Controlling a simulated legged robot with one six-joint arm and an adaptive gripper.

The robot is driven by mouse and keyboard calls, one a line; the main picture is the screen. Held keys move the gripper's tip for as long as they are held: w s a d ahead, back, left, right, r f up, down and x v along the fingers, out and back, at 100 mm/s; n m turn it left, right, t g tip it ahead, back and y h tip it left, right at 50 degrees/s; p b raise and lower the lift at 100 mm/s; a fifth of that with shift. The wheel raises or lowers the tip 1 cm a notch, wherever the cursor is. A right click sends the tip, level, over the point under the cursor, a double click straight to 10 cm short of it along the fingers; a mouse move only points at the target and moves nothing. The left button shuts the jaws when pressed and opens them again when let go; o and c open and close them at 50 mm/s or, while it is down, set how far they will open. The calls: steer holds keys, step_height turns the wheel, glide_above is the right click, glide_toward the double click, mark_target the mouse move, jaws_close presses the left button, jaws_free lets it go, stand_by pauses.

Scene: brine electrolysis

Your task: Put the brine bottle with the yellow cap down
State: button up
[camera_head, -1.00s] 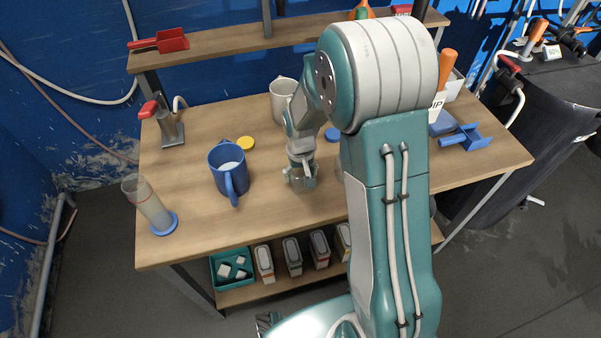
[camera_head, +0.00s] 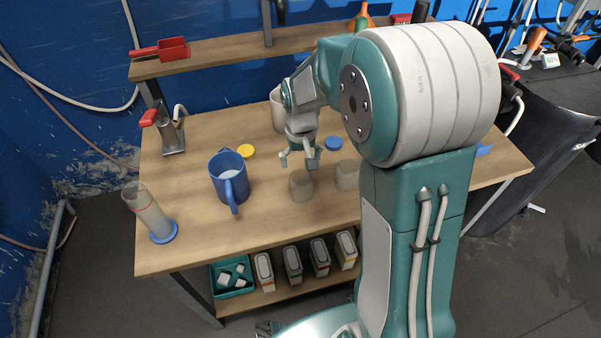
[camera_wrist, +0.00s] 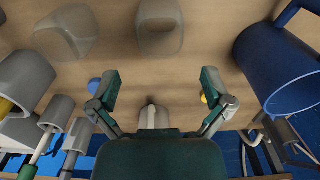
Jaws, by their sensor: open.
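A translucent, capless bottle (camera_head: 300,187) stands upright on the wooden table (camera_head: 210,245); it also shows ahead of my gripper in the wrist view (camera_wrist: 160,30). My gripper (camera_head: 299,161) is open and empty, just behind this bottle and apart from it. In the wrist view both fingers of my gripper (camera_wrist: 158,88) are spread with nothing between them. A second similar bottle (camera_head: 347,175) stands to the right, also in the wrist view (camera_wrist: 65,35). A yellow cap (camera_head: 246,151) and a blue cap (camera_head: 333,144) lie loose on the table. No cap is on either bottle.
A blue jug (camera_head: 229,178) stands left of the bottles. A clear cylinder with a blue base (camera_head: 163,233) is at the front left. The front middle of the table is clear.

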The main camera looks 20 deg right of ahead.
steer(key=s+r+t, duration=0.3)
steer(key=s+r, duration=0.6)
steer(key=r, duration=0.4)
steer(key=s+r+t, duration=0.2)
steer(key=s+r, duration=0.1)
steer(key=s, duration=0.9)
steer(key=shift+r+t, duration=0.2)
steer(key=shift+t, duration=0.1)
